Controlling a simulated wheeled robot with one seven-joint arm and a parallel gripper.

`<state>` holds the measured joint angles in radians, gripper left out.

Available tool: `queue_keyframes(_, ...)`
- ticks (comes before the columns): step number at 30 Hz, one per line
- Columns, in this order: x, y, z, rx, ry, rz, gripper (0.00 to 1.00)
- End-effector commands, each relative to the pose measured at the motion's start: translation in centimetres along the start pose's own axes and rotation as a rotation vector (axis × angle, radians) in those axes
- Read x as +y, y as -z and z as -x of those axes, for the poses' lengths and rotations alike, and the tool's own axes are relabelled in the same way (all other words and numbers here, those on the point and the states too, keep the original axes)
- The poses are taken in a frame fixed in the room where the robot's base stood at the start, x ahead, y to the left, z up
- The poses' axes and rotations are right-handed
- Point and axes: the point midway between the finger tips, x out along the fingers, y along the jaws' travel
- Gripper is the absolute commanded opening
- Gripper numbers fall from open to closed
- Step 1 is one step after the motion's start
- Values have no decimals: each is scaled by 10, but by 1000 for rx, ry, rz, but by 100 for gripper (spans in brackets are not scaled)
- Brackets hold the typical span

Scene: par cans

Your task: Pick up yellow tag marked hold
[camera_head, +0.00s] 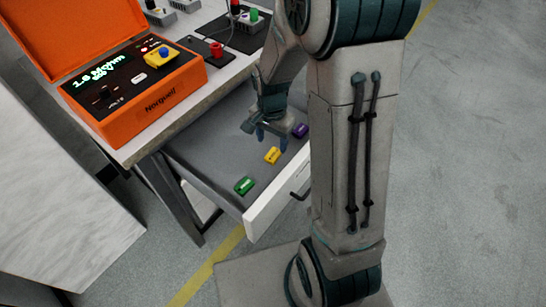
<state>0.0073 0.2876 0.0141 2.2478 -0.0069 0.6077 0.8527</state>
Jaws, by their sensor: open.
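A yellow tag (272,155) lies flat in the open drawer, between a green tag and a purple tag. Its marking is too small to read. My gripper (256,135) hangs inside the drawer space, just behind and to the left of the yellow tag. Its fingers are apart and nothing is between them. It does not appear to touch the tag. A second yellow piece (161,57) with a blue knob sits on the orange instrument case.
A green tag (245,186) and a purple tag (300,131) lie in the grey drawer (205,145). The white drawer front (262,212) stands up as an edge. The orange case (130,120) and a red-topped part (216,50) are on the bench.

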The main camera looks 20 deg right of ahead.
Motion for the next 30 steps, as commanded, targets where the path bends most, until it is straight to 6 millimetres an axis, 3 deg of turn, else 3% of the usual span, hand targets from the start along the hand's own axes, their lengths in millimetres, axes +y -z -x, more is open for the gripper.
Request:
queue_keyframes(5, 1, 1, -13, 0, 0, 0, 56)
queue_keyframes(13, 2, 4, -52, -1, -1, 1, 56)
queue_keyframes(23, 2, 4, -57, 1, 1, 2, 56)
queue_keyframes(28, 2, 4, -57, 1, 1, 2, 9)
queue_keyframes(30, 2, 4, -57, 1, 1, 2, 8)
